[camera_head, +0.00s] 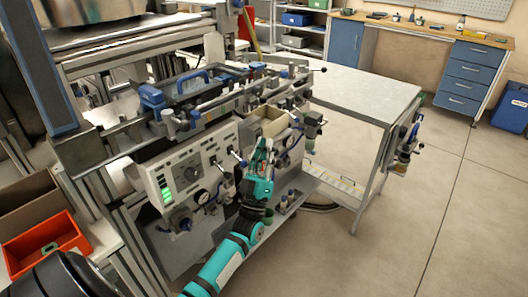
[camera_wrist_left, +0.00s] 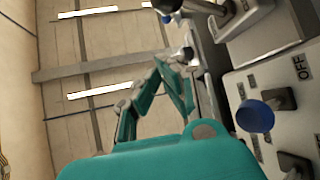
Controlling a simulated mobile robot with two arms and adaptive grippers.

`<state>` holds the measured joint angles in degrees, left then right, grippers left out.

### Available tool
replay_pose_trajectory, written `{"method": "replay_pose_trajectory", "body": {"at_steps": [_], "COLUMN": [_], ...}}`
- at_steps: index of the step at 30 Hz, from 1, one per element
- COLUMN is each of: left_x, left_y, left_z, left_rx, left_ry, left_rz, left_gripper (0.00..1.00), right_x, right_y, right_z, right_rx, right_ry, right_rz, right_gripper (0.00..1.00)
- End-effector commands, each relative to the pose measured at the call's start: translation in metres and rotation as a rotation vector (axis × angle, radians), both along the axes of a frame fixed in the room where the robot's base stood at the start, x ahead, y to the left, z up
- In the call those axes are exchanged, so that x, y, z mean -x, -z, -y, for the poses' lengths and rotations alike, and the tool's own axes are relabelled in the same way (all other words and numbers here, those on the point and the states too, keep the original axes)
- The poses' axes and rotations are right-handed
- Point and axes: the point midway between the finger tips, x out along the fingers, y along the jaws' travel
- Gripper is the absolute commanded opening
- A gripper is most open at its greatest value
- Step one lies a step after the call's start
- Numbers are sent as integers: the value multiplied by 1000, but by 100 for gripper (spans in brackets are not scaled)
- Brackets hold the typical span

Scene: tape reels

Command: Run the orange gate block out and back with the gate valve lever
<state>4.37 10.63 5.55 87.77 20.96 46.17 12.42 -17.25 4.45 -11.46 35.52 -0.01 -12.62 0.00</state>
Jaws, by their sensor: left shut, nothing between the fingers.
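My left gripper (camera_head: 262,148) is in front of the machine's grey control panel (camera_head: 176,178), near its right end. Its teal fingers are together with nothing between them; they also show in the wrist view (camera_wrist_left: 160,88). Small levers stick out of the panel beside the gripper, one of them just left of it (camera_head: 238,157). In the wrist view a blue-knobbed lever (camera_wrist_left: 255,116) stands on a plate marked OFF, right of the fingers. A silver lever (camera_wrist_left: 183,55) is close to the fingertips; I cannot tell if they touch. I cannot make out which lever is the gate valve lever, nor any orange gate block.
A grey table (camera_head: 360,95) stands right of the machine. A blue-handled tray (camera_head: 190,85) and pipes lie on top of the machine. An orange-red bin (camera_head: 45,245) is at the left. The floor (camera_head: 400,225) at right is clear.

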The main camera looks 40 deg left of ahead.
Motion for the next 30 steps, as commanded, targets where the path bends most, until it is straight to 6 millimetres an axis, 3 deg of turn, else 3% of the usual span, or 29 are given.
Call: {"method": "replay_pose_trajectory", "body": {"at_steps": [8, 15, 20, 30], "left_x": [30, 54, 60, 61], "left_y": [44, 72, 78, 79], "left_z": [-6, -12, -13, -13], "left_rx": [-1, -1, -1, 0], "left_ry": [-1, -1, -1, 0], "left_rz": [-4, -2, 0, 0], "left_gripper": [0, 0, 0, 0], "right_x": [20, -12, -14, 5], "right_y": [18, 27, 28, 29], "right_z": [3, 2, 2, 3], "right_rx": [5, 1, 1, 4], "right_ry": [-1, -1, -1, -1], "right_rz": [-29, 19, 22, -7], "right_gripper": [47, 47, 47, 47]}}
